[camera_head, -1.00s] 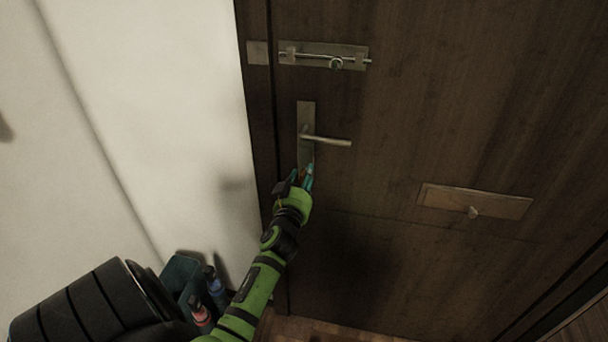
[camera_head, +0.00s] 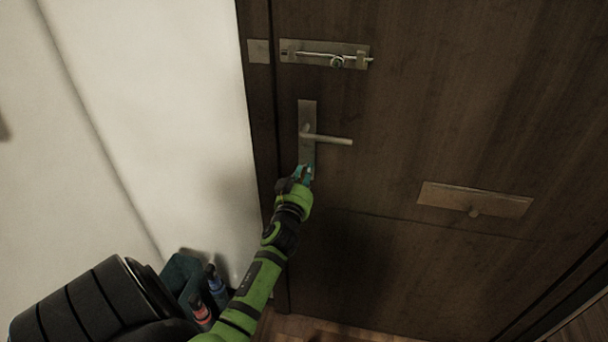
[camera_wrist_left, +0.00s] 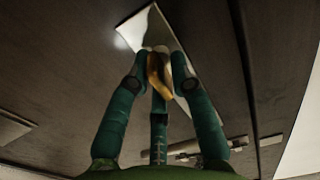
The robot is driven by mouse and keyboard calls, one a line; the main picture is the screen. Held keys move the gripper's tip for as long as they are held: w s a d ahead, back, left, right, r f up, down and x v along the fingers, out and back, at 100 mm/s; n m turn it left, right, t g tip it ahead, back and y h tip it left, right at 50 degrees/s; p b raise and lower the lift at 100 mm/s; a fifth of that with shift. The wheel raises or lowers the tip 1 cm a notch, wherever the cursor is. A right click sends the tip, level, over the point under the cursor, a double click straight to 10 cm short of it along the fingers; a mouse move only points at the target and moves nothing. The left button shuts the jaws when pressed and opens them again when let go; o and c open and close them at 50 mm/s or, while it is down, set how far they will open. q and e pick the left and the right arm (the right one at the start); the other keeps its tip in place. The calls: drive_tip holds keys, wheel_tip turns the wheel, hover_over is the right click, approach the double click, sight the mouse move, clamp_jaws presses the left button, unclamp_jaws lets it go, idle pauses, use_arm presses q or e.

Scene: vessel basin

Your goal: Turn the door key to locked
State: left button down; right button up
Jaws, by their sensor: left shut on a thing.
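The dark wooden door (camera_head: 400,120) carries a metal lock plate (camera_head: 307,115) with a lever handle (camera_head: 328,139). My left gripper (camera_head: 304,172) is at the lower end of this plate, below the lever. In the left wrist view, the fingers of my left gripper (camera_wrist_left: 160,80) are closed on a brass-coloured key (camera_wrist_left: 158,76) in front of the shiny plate (camera_wrist_left: 155,28). In the head view the key is hidden by the gripper. The keyhole cannot be made out. My right gripper is not in view.
A sliding bolt (camera_head: 325,54) is fixed above the handle, and a letter-slot plate (camera_head: 474,200) sits to the right. A pale wall (camera_head: 170,110) is close on the left. Bottles (camera_head: 217,287) stand in a dark container at lower left.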

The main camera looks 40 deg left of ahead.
use_arm(q)
drive_tip(key=shift+d+f+m, duration=0.1)
drive_tip(key=shift+f+m, duration=0.15)
drive_tip(key=shift+m, duration=2.6)
drive_tip(key=shift+f+m, duration=0.2)
drive_tip(key=shift+m, duration=2.7)
drive_tip(key=shift+d+f+m, duration=0.1)
drive_tip(key=shift+f+m, duration=0.15)
drive_tip(key=shift+m, duration=2.6)
drive_tip(key=shift+s+a, duration=0.1)
drive_tip(key=c, duration=1.2)
unclamp_jaws()
drive_tip(key=shift+r, duration=0.1)
